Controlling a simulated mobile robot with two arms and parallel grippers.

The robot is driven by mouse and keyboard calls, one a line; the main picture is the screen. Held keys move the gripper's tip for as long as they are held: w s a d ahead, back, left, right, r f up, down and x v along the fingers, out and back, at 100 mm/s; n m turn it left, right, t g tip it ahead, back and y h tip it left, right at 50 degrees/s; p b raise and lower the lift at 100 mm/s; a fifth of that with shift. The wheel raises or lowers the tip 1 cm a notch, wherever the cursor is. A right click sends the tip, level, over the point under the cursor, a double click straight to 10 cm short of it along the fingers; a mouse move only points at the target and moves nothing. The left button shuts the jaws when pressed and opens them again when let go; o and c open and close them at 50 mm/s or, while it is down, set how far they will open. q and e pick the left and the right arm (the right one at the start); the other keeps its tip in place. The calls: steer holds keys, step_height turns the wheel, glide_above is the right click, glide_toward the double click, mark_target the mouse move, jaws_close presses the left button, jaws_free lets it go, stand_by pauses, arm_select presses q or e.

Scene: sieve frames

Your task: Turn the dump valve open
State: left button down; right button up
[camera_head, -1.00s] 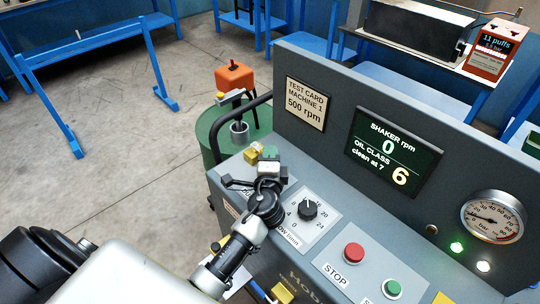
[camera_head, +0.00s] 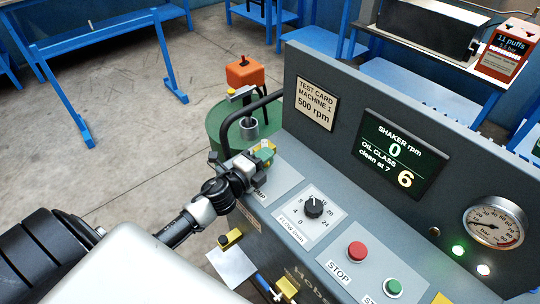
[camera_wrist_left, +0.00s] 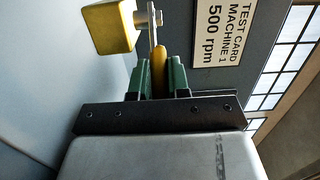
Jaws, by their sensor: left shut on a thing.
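The dump valve is at the back left of the grey console's sloping panel. In the left wrist view its yellow block (camera_wrist_left: 107,27) is at upper left, with a metal pin and a thin lever beside it. My left gripper (camera_wrist_left: 160,75) has its two green fingers closed on the lever's yellow grip (camera_wrist_left: 159,60), which stands upright between them. In the head view my left gripper (camera_head: 262,157) covers most of the valve. Only bits of yellow show there, and the label below is partly covered. My right gripper is not in view.
The panel carries a flow knob (camera_head: 314,207), a red stop button (camera_head: 357,251) and a green button (camera_head: 392,287). The display (camera_head: 390,155) reads shaker 0 rpm, oil class 6. A green drum (camera_head: 222,122) and a black rail stand just behind the valve. Open floor lies left.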

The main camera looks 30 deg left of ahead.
arm_select(q)
steer(key=shift+s+a+m+g+h, duration=0.2)
steer(key=shift+m+h, duration=0.2)
steer(key=shift+h, duration=0.2)
steer(key=shift+s+a+m+g+h, duration=0.15)
steer(key=shift+m+h, duration=0.25)
steer(key=shift+h, duration=0.2)
steer(key=shift+w, duration=0.1)
steer(key=c, duration=1.1)
jaws_free()
steer(key=shift+a, duration=0.1)
steer(key=b+v, duration=0.2)
steer(key=v, duration=0.8)
steer(key=shift+s+a+f, duration=0.1)
steer(key=shift+s+a, duration=0.05)
steer(key=shift+s, duration=0.2)
steer(key=shift+o, duration=0.5)
